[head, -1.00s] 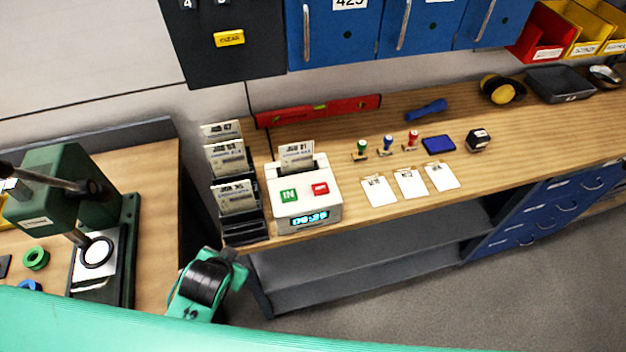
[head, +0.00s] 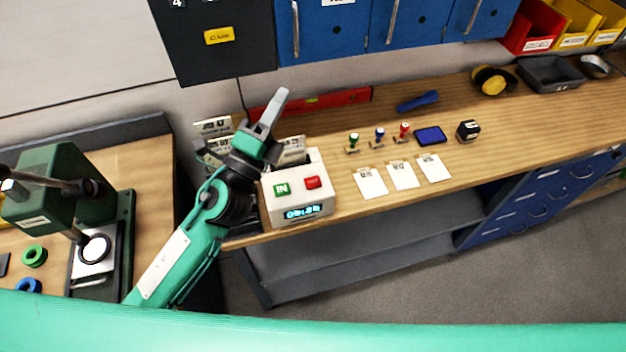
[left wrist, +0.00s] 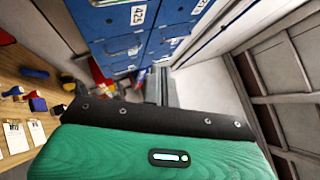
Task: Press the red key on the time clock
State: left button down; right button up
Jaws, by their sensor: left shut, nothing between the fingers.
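The time clock (head: 292,209) is a white box near the front edge of the wooden bench in the head view. It has a green key (head: 282,188), a red key (head: 313,182) on the right and a lit display below. My left gripper (head: 275,105) is shut and empty. In the head view it is raised in front of the card rack and the clock's back left part, its fingers pointing up and right. The red key is uncovered. The left wrist view does not show the clock. My right gripper is not in view.
A card rack (head: 214,127) stands left of the clock, partly hidden by my arm. Small stamps (head: 380,134), white cards (head: 403,175) and a blue ink pad (head: 430,136) lie to its right. Blue lockers (head: 337,32) hang behind. A green press (head: 70,180) stands at left.

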pick_arm(q)
jog(key=s+d+f+m+g+h, duration=0.25)
jog(key=d+m+g+h, duration=0.8)
jog(key=m, duration=1.15)
jog(key=w+a+f+m+g+y, duration=0.3)
jog(key=f+m+y, duration=0.1)
jog(key=f+y, duration=0.2)
jog(key=w+a+f+m+g+y, duration=0.2)
jog(key=w+f+m+g+y, duration=0.1)
jog(key=f+m+y, duration=0.2)
jog(key=shift+a+f+m+y, duration=0.3)
jog(key=shift+a+f+y, duration=0.1)
jog(key=shift+f+y, duration=0.5)
jog(key=shift+s, duration=0.1)
